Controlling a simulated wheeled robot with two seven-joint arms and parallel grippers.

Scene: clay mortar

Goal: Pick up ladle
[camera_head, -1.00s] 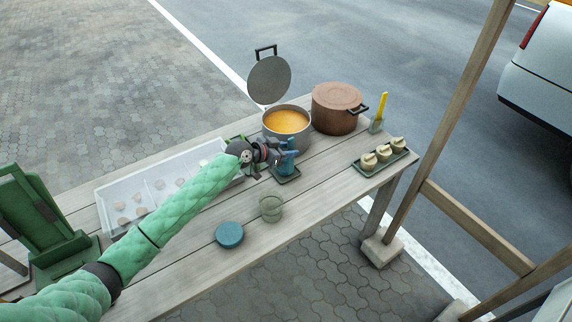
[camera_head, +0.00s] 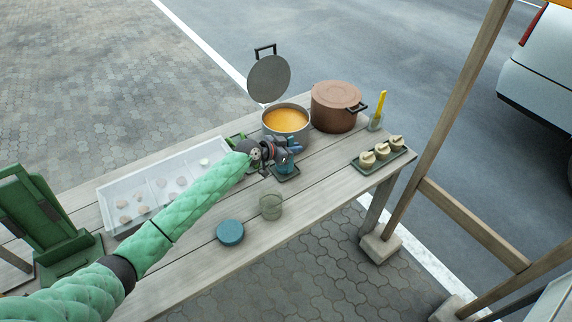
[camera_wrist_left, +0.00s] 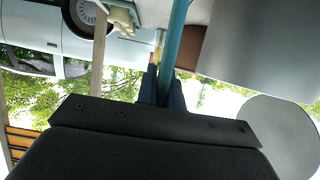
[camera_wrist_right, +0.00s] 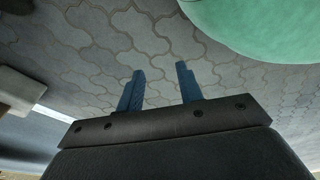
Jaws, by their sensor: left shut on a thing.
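In the left wrist view, my left gripper (camera_wrist_left: 165,88) is shut on a long blue-teal handle (camera_wrist_left: 176,40), which I take to be the ladle's. The handle runs between the fingertips and out of the top of the frame. In the head view, my left gripper (camera_head: 290,149) is over the middle of the table, just in front of the soup pot. A teal part (camera_head: 287,167) shows below it, over a small dark tray (camera_head: 289,178). The gripper hides much of the ladle, and I cannot tell whether it touches the tray. My right gripper (camera_wrist_right: 160,88) is open and empty above the paving.
The open pot of orange soup (camera_head: 286,121) stands close behind the left gripper, its round lid (camera_head: 269,79) raised. A brown lidded pot (camera_head: 336,107) is to its right. A glass jar (camera_head: 271,207) and a blue disc (camera_head: 230,233) stand in front. A white compartment tray (camera_head: 115,195) lies left.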

